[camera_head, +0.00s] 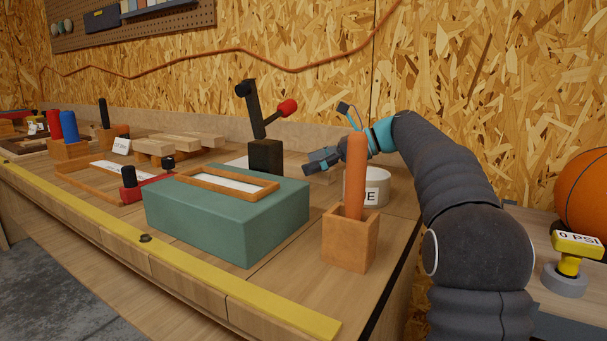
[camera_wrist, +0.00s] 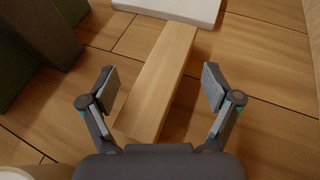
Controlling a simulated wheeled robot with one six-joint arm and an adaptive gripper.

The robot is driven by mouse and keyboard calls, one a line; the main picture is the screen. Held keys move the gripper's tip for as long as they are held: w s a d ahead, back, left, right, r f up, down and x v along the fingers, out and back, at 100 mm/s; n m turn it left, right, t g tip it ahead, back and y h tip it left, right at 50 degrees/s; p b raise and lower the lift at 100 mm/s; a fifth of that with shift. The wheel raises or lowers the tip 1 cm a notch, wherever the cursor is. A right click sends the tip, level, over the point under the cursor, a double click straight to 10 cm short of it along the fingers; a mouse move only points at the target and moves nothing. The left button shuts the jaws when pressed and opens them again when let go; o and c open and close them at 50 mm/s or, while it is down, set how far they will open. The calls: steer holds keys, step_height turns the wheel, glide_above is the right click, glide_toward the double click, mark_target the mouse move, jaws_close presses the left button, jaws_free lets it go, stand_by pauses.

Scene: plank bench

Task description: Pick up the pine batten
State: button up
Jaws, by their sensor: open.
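The pine batten (camera_wrist: 160,80) is a pale, straight block of wood. In the wrist view it lies on the bench planks, slanting from lower left to upper right, with its near end low in the picture. My gripper (camera_wrist: 162,88) is open and empty, one finger on each side of the batten with a gap on both sides. The fingers look apart from the wood. In the head view my gripper (camera_head: 323,158) hangs low over the bench behind the orange-handled wooden holder. The batten is mostly hidden there.
A white slab (camera_wrist: 180,8) lies beyond the batten's far end. A dark block (camera_wrist: 38,32) stands at left. In the head view, a black post with a red-knobbed lever (camera_head: 265,155), a green box (camera_head: 225,215), the holder (camera_head: 349,240) and a white tub (camera_head: 377,188) crowd the gripper.

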steer(key=shift+w+a+f, duration=0.1)
steer(key=shift+a+f, duration=0.15)
steer(key=shift+a, duration=0.3)
steer(key=shift+d, duration=0.1)
steer(key=c, duration=1.6)
